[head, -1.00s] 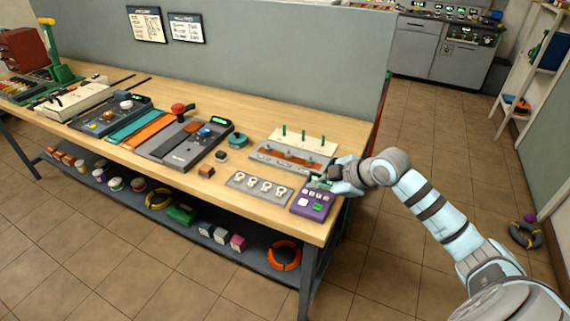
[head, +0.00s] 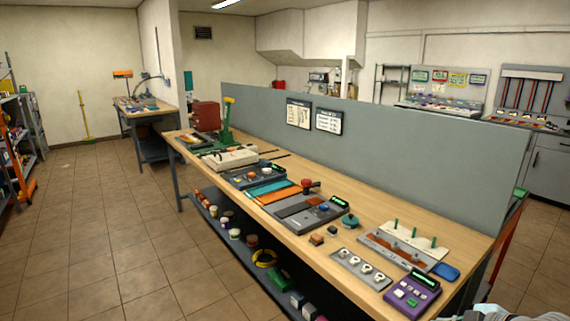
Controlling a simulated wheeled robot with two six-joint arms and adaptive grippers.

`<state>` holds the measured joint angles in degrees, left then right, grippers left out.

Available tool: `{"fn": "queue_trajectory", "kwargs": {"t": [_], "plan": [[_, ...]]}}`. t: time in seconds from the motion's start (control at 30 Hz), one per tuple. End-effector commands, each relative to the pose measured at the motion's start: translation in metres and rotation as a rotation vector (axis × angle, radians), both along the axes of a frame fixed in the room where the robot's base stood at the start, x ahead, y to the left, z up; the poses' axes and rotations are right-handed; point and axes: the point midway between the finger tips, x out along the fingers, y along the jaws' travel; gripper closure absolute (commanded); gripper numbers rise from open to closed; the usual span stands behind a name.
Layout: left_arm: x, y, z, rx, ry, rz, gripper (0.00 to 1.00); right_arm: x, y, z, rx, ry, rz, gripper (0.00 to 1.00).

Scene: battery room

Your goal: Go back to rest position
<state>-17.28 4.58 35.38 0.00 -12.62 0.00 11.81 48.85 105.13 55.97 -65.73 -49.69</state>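Only a small part of my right arm shows at the bottom right edge of the head view; its gripper is out of the picture. My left arm and gripper are not in view. The long wooden workbench (head: 228,185) runs from the middle left to the bottom right. At its near right end lies a purple keypad box (head: 411,292), with a blue piece (head: 446,271) beside it. No gripper is seen touching anything on the bench.
A grey partition (head: 420,145) stands along the bench's back edge. A lower shelf (head: 222,222) holds jars and a yellow ring. Tiled floor (head: 90,230) is clear on the left. A shelving rack (head: 30,130) stands at the far left, a second bench (head: 145,105) farther back.

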Motion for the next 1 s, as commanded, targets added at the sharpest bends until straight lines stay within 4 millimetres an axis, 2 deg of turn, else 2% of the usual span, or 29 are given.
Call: {"fn": "queue_trajectory", "kwargs": {"t": [0.1,0.37,0.47,0.57,0.67,0.73,0.77,0.83,0.87,0.9,0.97,1.0], "plan": [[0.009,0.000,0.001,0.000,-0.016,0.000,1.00,0.008,-0.006,0.008,0.060,-0.038,-0.084,1.00],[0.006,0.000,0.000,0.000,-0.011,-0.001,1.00,0.026,-0.057,0.003,0.112,-0.114,-0.304,1.00],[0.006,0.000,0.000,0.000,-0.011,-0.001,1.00,0.032,-0.080,-0.013,0.142,-0.134,-0.411,1.00],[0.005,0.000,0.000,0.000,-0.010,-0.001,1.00,0.031,-0.103,-0.043,0.173,-0.142,-0.529,1.00],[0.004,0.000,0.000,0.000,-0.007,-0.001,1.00,0.021,-0.123,-0.087,0.198,-0.130,-0.650,1.00],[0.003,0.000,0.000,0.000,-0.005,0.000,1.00,0.007,-0.132,-0.125,0.209,-0.109,-0.725,1.00],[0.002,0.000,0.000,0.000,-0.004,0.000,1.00,-0.001,-0.135,-0.142,0.210,-0.098,-0.755,1.00],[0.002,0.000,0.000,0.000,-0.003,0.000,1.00,-0.025,-0.137,-0.188,0.214,-0.058,-0.824,1.00],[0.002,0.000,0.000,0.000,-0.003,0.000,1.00,-0.038,-0.135,-0.210,0.214,-0.037,-0.853,1.00],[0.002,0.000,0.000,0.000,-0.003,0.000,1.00,-0.060,-0.131,-0.241,0.212,-0.002,-0.888,1.00],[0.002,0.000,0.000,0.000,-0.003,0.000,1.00,-0.100,-0.118,-0.291,0.206,0.064,-0.934,1.00],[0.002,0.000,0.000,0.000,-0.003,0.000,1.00,-0.131,-0.105,-0.323,0.200,0.117,-0.958,1.00]]}}
